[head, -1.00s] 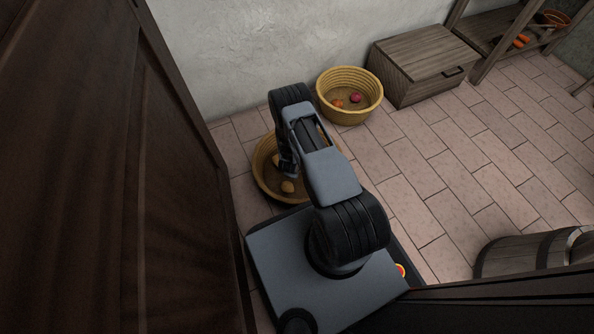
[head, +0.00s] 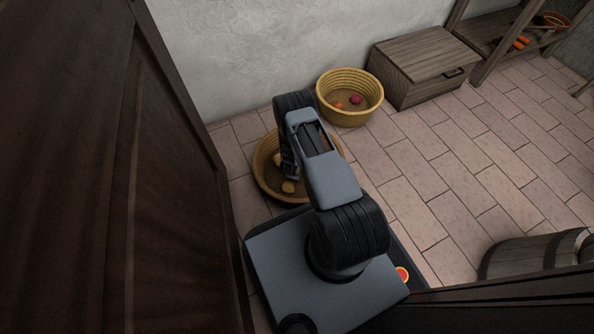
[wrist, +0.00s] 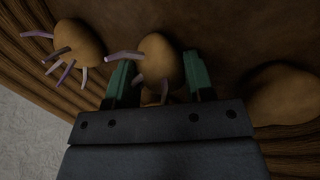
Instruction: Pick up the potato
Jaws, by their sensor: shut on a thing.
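Several brown potatoes lie in a round woven basket (head: 264,183) on the floor. In the wrist view, my gripper (wrist: 158,78) has its two green fingers on either side of a sprouted potato (wrist: 160,58) and is shut on it. The held potato is low inside the basket; whether it touches the bottom I cannot tell. A second sprouted potato (wrist: 79,44) lies to the left, and a smooth potato (wrist: 284,94) lies to the right.
A second basket (head: 349,113) with a few red and orange vegetables stands behind, near the wall. A wooden chest (head: 423,66) is to its right. A barrel (head: 535,254) stands at right, and a dark wooden door (head: 110,170) at left. Tiled floor (head: 440,170) is free between.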

